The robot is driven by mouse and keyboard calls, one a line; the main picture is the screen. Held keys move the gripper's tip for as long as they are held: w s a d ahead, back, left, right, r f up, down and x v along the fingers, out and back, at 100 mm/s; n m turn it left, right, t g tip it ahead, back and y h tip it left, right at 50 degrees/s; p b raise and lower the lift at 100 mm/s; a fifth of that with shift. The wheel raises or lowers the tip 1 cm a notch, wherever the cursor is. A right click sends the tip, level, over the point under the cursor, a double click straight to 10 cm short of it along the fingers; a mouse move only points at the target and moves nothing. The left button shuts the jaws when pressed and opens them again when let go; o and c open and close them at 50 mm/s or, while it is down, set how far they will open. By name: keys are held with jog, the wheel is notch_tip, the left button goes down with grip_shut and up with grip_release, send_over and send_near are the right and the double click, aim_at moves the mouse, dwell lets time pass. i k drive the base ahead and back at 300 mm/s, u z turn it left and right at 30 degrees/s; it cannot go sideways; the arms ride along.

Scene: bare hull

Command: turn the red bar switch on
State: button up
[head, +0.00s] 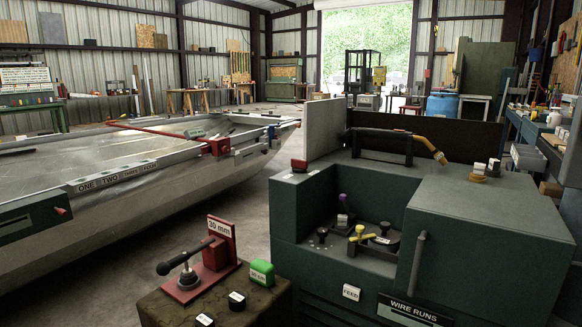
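No part is clearly marked as the red bar switch, and I cannot tell which red part it is. A small red block (299,165) with a white label below it sits on the left corner of the dark green cabinet (490,205). A red stand (222,240) marked "30 mm" with a black lever (186,256) stands on the low block in front. A long red bar (160,130) lies across the hull (130,200) and ends at a red clamp (217,146). On or off cannot be read on any of them. My gripper is not in view.
The cabinet's recess holds a purple knob (343,198) and a yellow handle (360,233). A green block (262,272) sits beside the red stand. Bare floor (240,205) shows between hull and cabinet.

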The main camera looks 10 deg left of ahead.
aim_at(298, 166)
jog(key=u, duration=0.8)
jog(key=i, duration=0.55)
jog(key=z, duration=0.9)
